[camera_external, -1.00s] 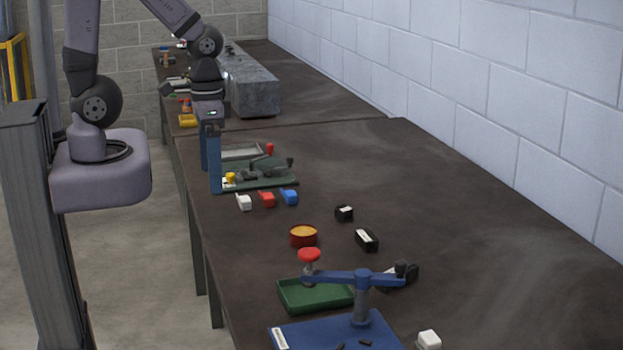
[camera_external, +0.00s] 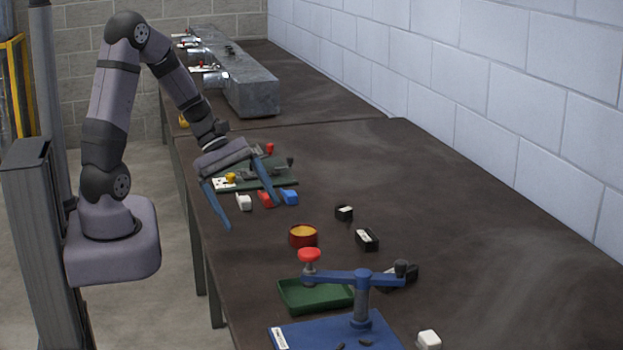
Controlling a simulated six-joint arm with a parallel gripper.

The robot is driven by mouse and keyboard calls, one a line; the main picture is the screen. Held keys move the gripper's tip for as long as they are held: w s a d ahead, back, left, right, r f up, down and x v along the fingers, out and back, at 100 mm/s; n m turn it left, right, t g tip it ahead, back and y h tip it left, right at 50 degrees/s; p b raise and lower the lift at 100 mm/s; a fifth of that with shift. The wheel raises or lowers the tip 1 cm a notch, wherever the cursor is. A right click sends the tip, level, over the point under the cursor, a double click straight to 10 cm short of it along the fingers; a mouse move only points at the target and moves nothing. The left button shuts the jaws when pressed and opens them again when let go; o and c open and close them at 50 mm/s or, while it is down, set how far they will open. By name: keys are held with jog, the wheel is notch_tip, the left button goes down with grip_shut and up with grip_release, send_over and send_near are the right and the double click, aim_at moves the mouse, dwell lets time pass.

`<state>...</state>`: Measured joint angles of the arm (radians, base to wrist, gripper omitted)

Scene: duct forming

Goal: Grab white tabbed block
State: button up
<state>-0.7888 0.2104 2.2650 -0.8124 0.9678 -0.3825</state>
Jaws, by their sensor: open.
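The white tabbed block (camera_external: 243,202) sits on the dark table near its left edge, at the left end of a short row with a red block (camera_external: 265,199) and a blue block (camera_external: 289,197). My gripper (camera_external: 250,213) is open and empty, with its two long blue fingers spread wide and pointing down. How high the fingertips are above the table I cannot tell.
Behind the row is a green fixture (camera_external: 275,176) with a yellow knob and levers. In front stand a red round tin (camera_external: 303,236), small black blocks (camera_external: 366,240), a green tray (camera_external: 315,296) and a blue press (camera_external: 362,300). Another white block (camera_external: 429,340) lies near the bottom edge.

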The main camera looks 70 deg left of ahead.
aim_at(246, 197)
jog(key=a+f+n+t+b, duration=0.2)
jog(key=a+n, duration=0.1)
jog(key=a, duration=0.2)
jog(key=w+a+f+n+t+y+b, duration=0.1)
jog(key=a+f+n+t+b, duration=0.1)
jog(key=a, duration=0.3)
jog(key=w+a+f+n+t+b, duration=0.1)
jog(key=a+f+n+b, duration=0.1)
jog(key=a+n, duration=0.2)
jog(key=shift+a+t+y+b, duration=0.3)
jog(key=shift+a+t+y, duration=0.1)
jog(key=s+a+n+t+y+b, duration=0.1)
jog(key=a+n, duration=0.1)
jog(key=a, duration=0.2)
jog(key=s+a+n+t+y+b, duration=0.1)
jog(key=a+n, duration=0.1)
jog(key=a, duration=0.2)
jog(key=s+a+n+t+y+b, duration=0.1)
jog(key=a+n+y, duration=0.1)
jog(key=a+n, duration=0.1)
jog(key=shift+s+a+f+b, duration=0.2)
jog(key=shift+a, duration=0.2)
jog(key=shift+s+a+f+b, duration=0.2)
jog(key=shift+a, duration=0.15)
jog(key=shift+x, duration=0.8)
jog(key=shift+p+x, duration=0.55)
jog(key=shift+x, duration=2.35)
jog(key=shift+s+a+f, duration=0.1)
jog(key=shift+f, duration=0.05)
jog(key=c, duration=1.1)
